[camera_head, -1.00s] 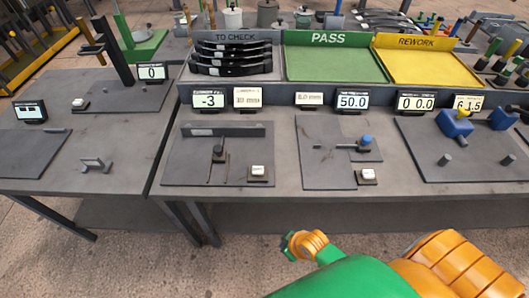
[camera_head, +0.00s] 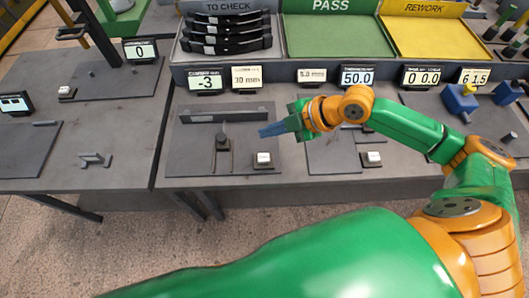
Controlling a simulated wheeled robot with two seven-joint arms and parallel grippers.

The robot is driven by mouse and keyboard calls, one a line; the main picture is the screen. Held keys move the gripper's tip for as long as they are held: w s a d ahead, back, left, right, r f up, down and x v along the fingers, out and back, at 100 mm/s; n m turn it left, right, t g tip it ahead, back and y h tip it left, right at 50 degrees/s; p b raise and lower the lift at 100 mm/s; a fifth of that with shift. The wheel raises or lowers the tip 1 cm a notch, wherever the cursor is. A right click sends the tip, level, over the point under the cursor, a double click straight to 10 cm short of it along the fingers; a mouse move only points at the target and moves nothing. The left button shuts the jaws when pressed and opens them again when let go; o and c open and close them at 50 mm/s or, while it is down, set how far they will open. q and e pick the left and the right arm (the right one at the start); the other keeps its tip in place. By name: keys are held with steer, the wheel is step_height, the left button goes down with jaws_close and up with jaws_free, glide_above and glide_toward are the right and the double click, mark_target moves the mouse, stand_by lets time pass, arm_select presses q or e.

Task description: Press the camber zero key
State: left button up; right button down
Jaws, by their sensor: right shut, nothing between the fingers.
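The camber display (camera_head: 208,80) reads -3 at the back of the middle bench, with small, blurred lettering above the number. On the plate below it, a white key (camera_head: 263,157) sits on a dark base at the front right corner. It looks like the camber zero key. My left gripper is not in view.
A second white key (camera_head: 372,158) stands to the right, under my right arm. The camber plate (camera_head: 182,155) has a back bar and a small post. Dark springs (camera_head: 228,35) lie in the TO CHECK tray. The PASS tray (camera_head: 335,38) and REWORK tray (camera_head: 430,38) are empty.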

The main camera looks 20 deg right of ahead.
mark_target(268, 157)
steer(key=shift+a, duration=0.1)
step_height(268, 157, down, 8)
steer(key=b, duration=0.8)
steer(key=shift+f, duration=0.4)
steer(key=shift+f, duration=0.15)
stand_by(1.3)
steer(key=shift+f+b, duration=0.25)
steer(key=shift+b, duration=0.15)
steer(key=shift+f+b, duration=0.3)
steer(key=shift+f, duration=0.25)
stand_by(0.4)
steer(key=shift+s, duration=0.1)
steer(key=shift+r+p, duration=0.95)
steer(key=shift+r, duration=0.05)
